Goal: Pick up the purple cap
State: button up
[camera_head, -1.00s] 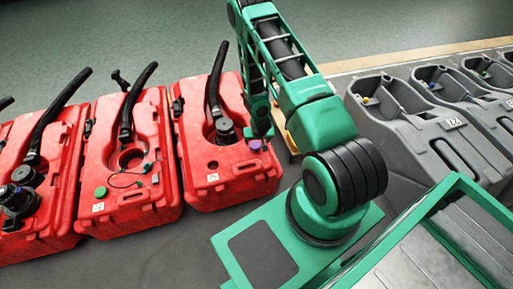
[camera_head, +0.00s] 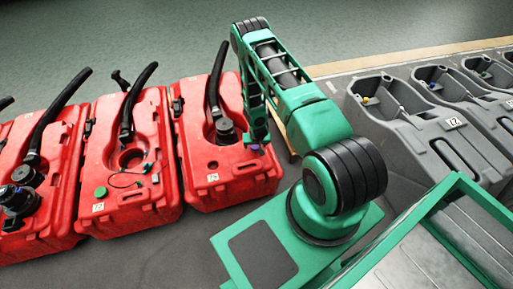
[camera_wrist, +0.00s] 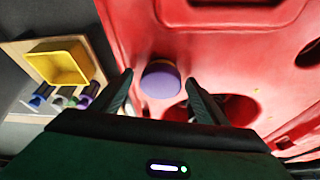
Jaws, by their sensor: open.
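The purple cap (camera_wrist: 161,80) sits on the red tank (camera_wrist: 215,50) in the wrist view, beyond and between the fingertips. In the head view the cap (camera_head: 254,147) is a small purple spot on the right side of the nearest red tank (camera_head: 235,178), partly hidden by my gripper. My gripper (camera_wrist: 158,92) is open, with one dark finger on each side of the cap in the picture. Nothing is held. I cannot tell whether the fingertips reach down to the cap's height.
A dark round opening (camera_wrist: 228,108) in the tank lies right of the cap. A yellow bin (camera_wrist: 58,66) and several small coloured caps stand on a pale board (camera_wrist: 22,50) at left. More red tanks (camera_head: 125,165) stand left, grey tanks (camera_head: 425,120) right.

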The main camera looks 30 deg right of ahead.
jog(key=c, duration=1.1)
jog(key=shift+r, duration=0.15)
